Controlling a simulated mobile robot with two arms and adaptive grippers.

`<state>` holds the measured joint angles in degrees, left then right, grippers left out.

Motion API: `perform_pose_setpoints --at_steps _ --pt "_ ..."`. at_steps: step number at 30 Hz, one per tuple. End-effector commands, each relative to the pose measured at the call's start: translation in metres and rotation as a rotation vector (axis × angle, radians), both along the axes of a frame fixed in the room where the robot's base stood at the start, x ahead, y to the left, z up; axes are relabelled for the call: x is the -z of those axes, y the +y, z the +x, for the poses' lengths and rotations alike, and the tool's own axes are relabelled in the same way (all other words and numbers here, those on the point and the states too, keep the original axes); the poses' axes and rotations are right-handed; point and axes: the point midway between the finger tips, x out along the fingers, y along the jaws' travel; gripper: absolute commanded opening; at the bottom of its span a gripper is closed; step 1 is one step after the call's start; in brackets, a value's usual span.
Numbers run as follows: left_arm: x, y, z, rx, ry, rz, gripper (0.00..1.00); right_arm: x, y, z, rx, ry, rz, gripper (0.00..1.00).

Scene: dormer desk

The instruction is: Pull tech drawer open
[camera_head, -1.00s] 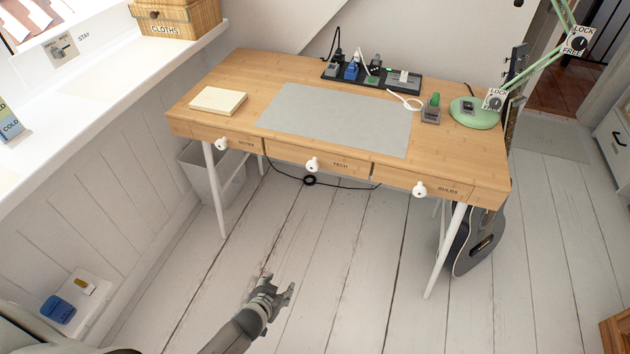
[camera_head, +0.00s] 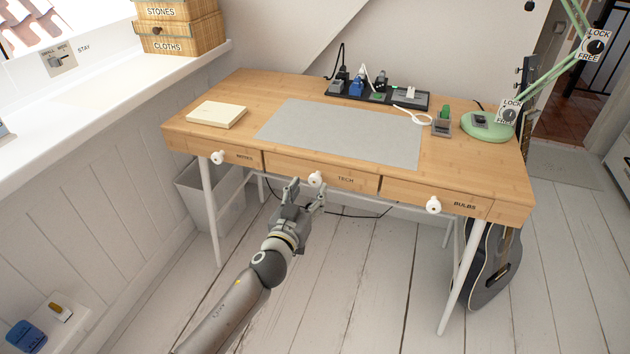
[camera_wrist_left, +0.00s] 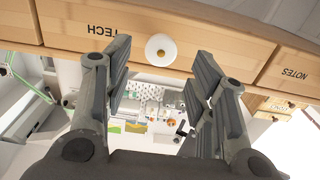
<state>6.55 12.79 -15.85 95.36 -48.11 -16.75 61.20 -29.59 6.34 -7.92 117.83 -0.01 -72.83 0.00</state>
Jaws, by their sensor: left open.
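The tech drawer (camera_head: 350,180) is the middle drawer in the front of the wooden desk, labelled TECH, and looks closed. It has a round white knob (camera_head: 316,179). My left gripper (camera_head: 305,190) is open just in front of the knob, its fingers pointing at the drawer front. In the left wrist view the knob (camera_wrist_left: 161,50) lies between and just past the tips of the open fingers (camera_wrist_left: 160,70). The tech drawer (camera_wrist_left: 90,30) shows there upside down. I cannot tell that the fingers touch the knob. My right gripper is in neither view.
The notes drawer (camera_head: 240,157) is at left and the bulbs drawer (camera_head: 460,206) at right, each with a white knob. A grey bin (camera_head: 210,195) stands under the desk's left end. A guitar (camera_head: 490,265) leans by the right leg. The floor in front is clear.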

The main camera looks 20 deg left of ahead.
Motion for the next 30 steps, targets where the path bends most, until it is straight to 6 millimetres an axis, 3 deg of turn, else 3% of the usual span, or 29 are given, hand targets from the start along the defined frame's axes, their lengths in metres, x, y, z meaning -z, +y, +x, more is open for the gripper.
perform_pose_setpoints --at_steps 3,9,23,30 --pt "0.000 0.000 0.022 -0.001 -0.001 0.002 0.52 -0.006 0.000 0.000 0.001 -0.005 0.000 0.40" --pt "0.001 -0.001 0.047 -0.001 0.000 0.000 0.52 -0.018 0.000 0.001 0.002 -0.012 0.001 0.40" --pt "0.001 -0.002 0.057 0.000 0.001 -0.001 0.52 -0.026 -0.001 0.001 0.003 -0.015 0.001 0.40" --pt "0.001 -0.002 0.057 -0.001 0.001 -0.001 0.22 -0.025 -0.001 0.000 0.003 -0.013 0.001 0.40"
